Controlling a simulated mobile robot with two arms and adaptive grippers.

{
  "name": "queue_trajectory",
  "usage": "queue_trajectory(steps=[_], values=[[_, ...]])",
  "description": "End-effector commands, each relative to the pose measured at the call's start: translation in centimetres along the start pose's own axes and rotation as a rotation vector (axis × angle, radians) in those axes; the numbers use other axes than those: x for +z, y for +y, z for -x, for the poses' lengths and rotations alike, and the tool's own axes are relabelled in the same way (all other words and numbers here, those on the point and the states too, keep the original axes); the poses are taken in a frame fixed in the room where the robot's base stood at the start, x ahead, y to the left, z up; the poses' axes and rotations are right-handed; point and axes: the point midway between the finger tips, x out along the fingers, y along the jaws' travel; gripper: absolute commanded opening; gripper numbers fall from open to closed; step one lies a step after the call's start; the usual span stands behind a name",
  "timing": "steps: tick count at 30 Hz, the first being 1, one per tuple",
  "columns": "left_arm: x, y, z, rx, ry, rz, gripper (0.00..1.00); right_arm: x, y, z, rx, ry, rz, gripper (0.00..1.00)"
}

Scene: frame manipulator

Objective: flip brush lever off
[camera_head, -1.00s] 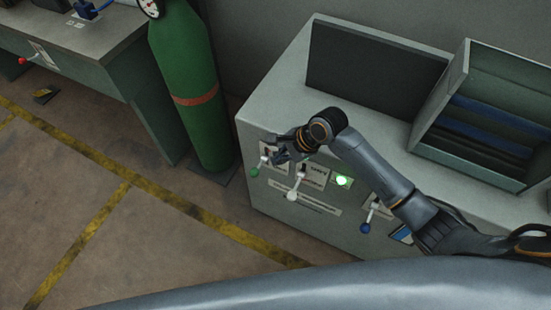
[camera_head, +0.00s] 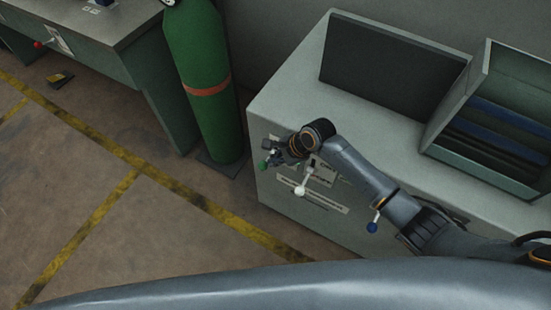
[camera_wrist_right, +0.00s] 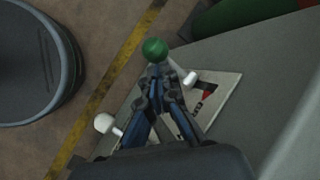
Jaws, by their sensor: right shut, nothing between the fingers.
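Three levers stick out of the front of the grey cabinet: one with a green knob (camera_head: 264,166), one with a white knob (camera_head: 300,191) and one with a blue knob (camera_head: 372,227). The labels are too small or covered to read, so I cannot tell which is the brush lever. My right gripper (camera_head: 271,154) is shut and empty at the green-knobbed lever. In the right wrist view its fingertips (camera_wrist_right: 160,78) are right by the green knob (camera_wrist_right: 154,49) and its pale stem (camera_wrist_right: 184,74); contact is unclear. The white knob (camera_wrist_right: 104,123) is left of the fingers. My left gripper is out of view.
The grey cabinet (camera_head: 290,95) carries a dark panel (camera_head: 390,65) and an open green box (camera_head: 450,105). A green gas cylinder (camera_head: 208,115) stands left of it. A bench with a red-knobbed lever (camera_head: 38,44) is at far left. The floor before the cylinder is clear.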

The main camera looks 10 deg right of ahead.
Motion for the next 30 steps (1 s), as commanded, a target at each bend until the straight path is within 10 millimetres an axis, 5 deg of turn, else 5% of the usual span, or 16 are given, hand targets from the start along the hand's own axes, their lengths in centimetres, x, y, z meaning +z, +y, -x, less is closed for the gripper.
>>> queue_trajectory(steps=[19, 30], values=[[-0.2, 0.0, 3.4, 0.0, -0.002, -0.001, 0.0, 0.5, 0.6, -0.3, -0.048, 0.072, 0.048, 0.0], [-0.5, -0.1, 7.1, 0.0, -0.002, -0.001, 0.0, 1.1, 1.6, -1.3, -0.134, 0.198, 0.135, 0.0]])
